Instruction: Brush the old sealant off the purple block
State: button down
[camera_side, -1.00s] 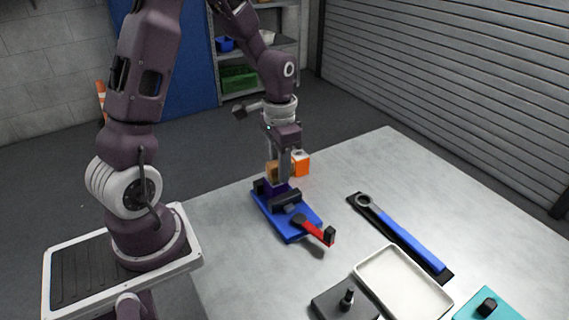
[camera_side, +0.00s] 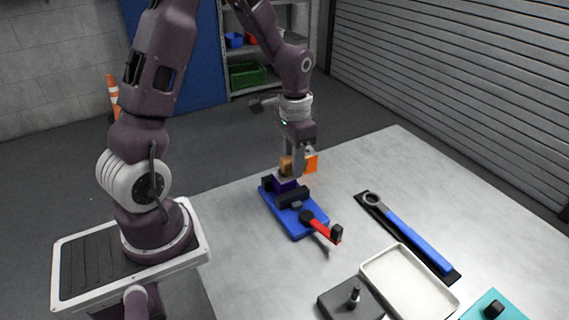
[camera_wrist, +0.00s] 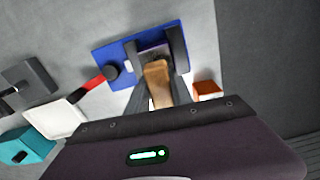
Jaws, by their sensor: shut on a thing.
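My gripper (camera_side: 292,168) is shut on a brush with a tan wooden handle (camera_wrist: 157,82); the handle also shows between the fingers in the side view (camera_side: 286,166). The purple block (camera_side: 284,184) sits clamped between the black jaws of a blue vise (camera_side: 307,224). In the wrist view the block (camera_wrist: 154,50) shows just beyond the handle. The brush is right over the block's top; I cannot tell whether the bristles touch it. The sealant cannot be made out clearly, as the brush and fingers cover much of the top.
The vise's red crank handle (camera_side: 320,228) sticks out toward the front. An orange box (camera_side: 311,162) stands close behind my gripper. A blue-handled wrench (camera_side: 415,238) lies on a black mat to the right. A white tray (camera_side: 372,270), a grey block with a peg (camera_side: 338,303) and a teal plate (camera_side: 510,308) are in front.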

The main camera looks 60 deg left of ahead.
jog(key=shift+w+r, duration=0.15)
jog(key=shift+w, duration=0.35)
jog(key=shift+s+r, duration=0.1)
jog(key=shift+r, duration=3.7)
jog(key=w+d+f, duration=0.3)
jog(key=w+d, duration=0.2)
jog(key=d, duration=0.3)
jog(key=n, duration=0.1)
send_near(361, 230)
notch_tip(361, 230, down, 7)
jog(key=shift+r, duration=0.1)
